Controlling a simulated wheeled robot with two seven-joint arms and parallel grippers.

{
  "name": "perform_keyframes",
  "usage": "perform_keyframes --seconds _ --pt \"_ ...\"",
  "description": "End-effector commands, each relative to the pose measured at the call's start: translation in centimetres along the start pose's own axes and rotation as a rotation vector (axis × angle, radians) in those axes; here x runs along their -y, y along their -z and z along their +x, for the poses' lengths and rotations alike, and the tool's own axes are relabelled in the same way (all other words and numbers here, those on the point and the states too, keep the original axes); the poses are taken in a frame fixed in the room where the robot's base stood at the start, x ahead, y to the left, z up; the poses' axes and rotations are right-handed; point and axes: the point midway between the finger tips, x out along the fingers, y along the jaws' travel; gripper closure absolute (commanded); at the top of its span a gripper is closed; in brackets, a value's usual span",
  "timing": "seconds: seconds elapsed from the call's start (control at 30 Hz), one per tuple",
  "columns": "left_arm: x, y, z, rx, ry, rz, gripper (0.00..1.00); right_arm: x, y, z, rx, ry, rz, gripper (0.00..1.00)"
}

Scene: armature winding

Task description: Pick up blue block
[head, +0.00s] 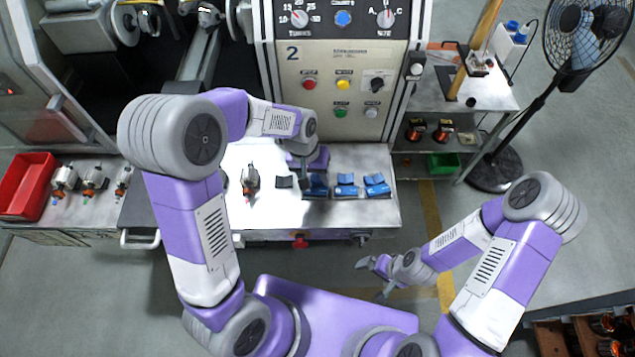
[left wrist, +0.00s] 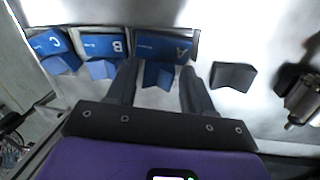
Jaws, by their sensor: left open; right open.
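Three blue blocks lie in a row on the white table of the machine. The blue block marked A (head: 317,190) is the leftmost in the head view; it also shows in the left wrist view (left wrist: 163,47). Blocks B (head: 346,187) (left wrist: 103,44) and C (head: 377,187) (left wrist: 48,43) lie to its right in the head view. My left gripper (head: 304,181) is open over block A, partly hiding it. In the left wrist view its two fingers (left wrist: 158,90) stand either side of A's near part; contact cannot be told. My right gripper (head: 379,278) is open and empty, away from the table.
A small black block (head: 284,182) lies beside block A, close to the left fingers. An armature (head: 250,179) stands further left. The control panel (head: 342,75) rises behind the table. A red bin (head: 35,187) is at far left, and a fan (head: 585,45) stands at right.

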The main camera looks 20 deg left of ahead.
Motion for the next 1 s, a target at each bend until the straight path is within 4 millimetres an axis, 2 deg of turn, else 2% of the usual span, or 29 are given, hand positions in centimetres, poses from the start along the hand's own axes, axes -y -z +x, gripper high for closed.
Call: perform_keyframes --seconds 0.1,0.3,0.37,0.63,0.87,1.0 --pt "0.0 0.0 0.8 0.001 0.0 0.0 0.48 0.0 0.0 0.0 0.0 0.0 0.0 0.03" --pt "0.0 0.0 0.8 -0.001 0.0 0.0 0.48 0.0 0.0 0.0 0.0 0.0 0.0 0.03" --pt "0.0 0.0 0.8 -0.001 0.0 0.0 0.56 0.0 0.0 0.0 0.0 0.0 0.0 0.03" --pt "0.0 0.0 0.7 -0.001 0.0 0.0 0.97 0.0 0.0 0.0 0.0 0.0 0.0 0.03" --pt "0.0 0.0 0.6 -0.002 -0.001 0.0 0.97 0.0 0.0 0.0 0.0 0.0 0.0 0.03" --pt "-0.3 0.1 -0.9 -0.005 -0.002 0.001 0.97 0.0 0.0 -0.1 0.0 0.0 0.0 0.03"
